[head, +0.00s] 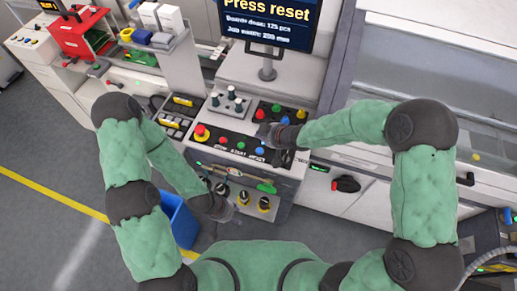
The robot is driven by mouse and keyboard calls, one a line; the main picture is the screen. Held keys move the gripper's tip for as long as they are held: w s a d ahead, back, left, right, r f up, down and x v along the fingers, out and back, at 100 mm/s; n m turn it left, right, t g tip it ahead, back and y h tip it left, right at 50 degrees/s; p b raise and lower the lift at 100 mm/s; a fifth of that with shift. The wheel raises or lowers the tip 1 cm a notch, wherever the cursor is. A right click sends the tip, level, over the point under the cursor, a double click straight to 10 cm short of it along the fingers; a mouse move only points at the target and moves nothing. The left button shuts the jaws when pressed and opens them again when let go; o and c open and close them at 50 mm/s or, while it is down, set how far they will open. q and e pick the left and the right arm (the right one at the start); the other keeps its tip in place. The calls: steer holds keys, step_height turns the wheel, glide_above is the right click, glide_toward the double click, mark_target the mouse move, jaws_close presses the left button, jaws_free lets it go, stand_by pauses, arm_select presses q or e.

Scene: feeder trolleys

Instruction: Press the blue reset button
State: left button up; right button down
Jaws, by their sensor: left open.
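The blue reset button (260,151) is the right-hand one in the row on the sloped control panel (228,155), above a partly readable printed label. My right gripper (263,131) is just above and behind the blue button in the picture, pointing left. Its fingers are too small to tell open from shut, and I cannot tell its height above the panel. My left gripper (232,213) is open and low, in front of the panel near the yellow-ringed knobs.
A red stop knob (201,132), a red button (223,140) and a green button (241,146) share the row. Joysticks (231,95) stand behind. A screen (268,20) reads "Press reset". A blue bin (181,222) stands at the lower left.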

steer(key=b, duration=0.7)
glide_above(260, 152)
step_height(260, 152, down, 7)
steer(key=shift+d+f, duration=0.1)
steer(key=shift+f+b, duration=0.45)
steer(key=shift+f, duration=0.35)
steer(key=shift+f, duration=0.15)
stand_by(0.4)
steer(key=shift+f+b, duration=0.3)
steer(key=shift+b, duration=0.05)
steer(key=shift+f+b, duration=0.35)
steer(key=shift+f, duration=0.05)
stand_by(0.6)
steer(key=shift+r, duration=0.15)
steer(key=shift+r+p, duration=0.75)
steer(key=shift+p, duration=0.05)
